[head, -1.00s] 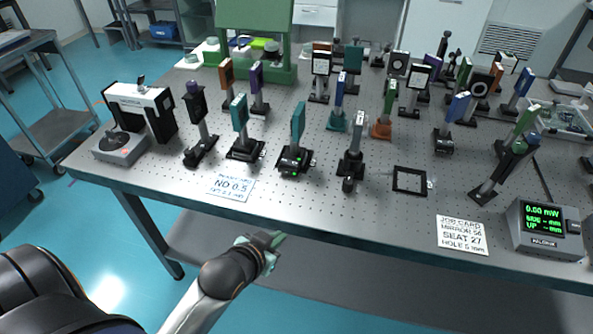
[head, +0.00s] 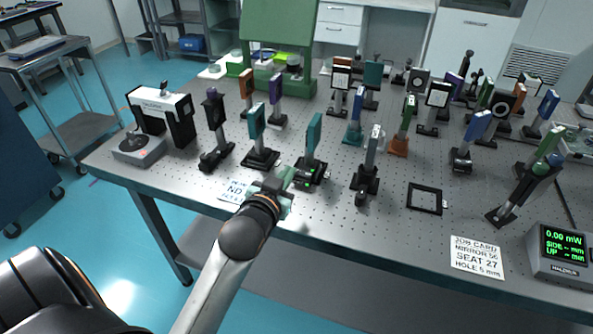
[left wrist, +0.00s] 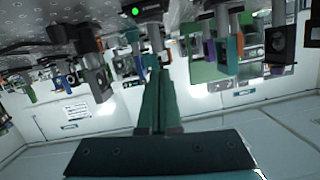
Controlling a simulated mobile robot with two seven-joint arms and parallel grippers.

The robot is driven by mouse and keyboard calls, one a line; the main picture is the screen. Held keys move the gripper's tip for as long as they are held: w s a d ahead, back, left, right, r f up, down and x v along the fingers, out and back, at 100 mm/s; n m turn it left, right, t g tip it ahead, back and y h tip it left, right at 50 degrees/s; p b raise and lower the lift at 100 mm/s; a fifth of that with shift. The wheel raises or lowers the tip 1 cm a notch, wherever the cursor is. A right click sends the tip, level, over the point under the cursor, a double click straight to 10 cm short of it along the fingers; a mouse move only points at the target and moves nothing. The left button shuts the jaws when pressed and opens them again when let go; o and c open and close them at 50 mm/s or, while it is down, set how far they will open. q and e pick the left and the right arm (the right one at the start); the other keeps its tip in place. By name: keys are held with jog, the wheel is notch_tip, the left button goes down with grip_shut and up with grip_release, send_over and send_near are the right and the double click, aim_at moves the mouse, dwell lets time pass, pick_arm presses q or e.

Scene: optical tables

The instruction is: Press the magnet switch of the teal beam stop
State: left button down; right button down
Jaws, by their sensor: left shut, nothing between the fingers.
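A teal beam stop (head: 314,131) stands upright on a black base (head: 311,172) near the table's front edge. A small green light shows on that base, and also on a black base in the left wrist view (left wrist: 146,11). Another teal plate (head: 257,121) stands on its own base to the left. My left gripper (head: 287,177) is shut and empty, just left of and in front of the lit base. In the head view I cannot tell whether it touches it. Its closed green fingers show in the left wrist view (left wrist: 157,80), pointing toward the lit base. My right gripper is out of view.
An ND label card (head: 233,191) lies partly behind my left arm. A job card (head: 476,256) and power meter (head: 563,250) are at the front right. Many optics fill the table (head: 330,225) behind.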

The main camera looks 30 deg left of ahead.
pick_arm(q)
send_over(303, 173)
jog(key=s, duration=0.2)
jog(key=f, duration=0.2)
notch_tip(303, 173, down, 2)
jog(key=shift+s+a+f+b, duration=0.1)
jog(key=shift+f+b, duration=0.15)
jog(key=shift+b, duration=0.05)
jog(key=shift+a+f, duration=0.1)
jog(key=shift+f, duration=0.65)
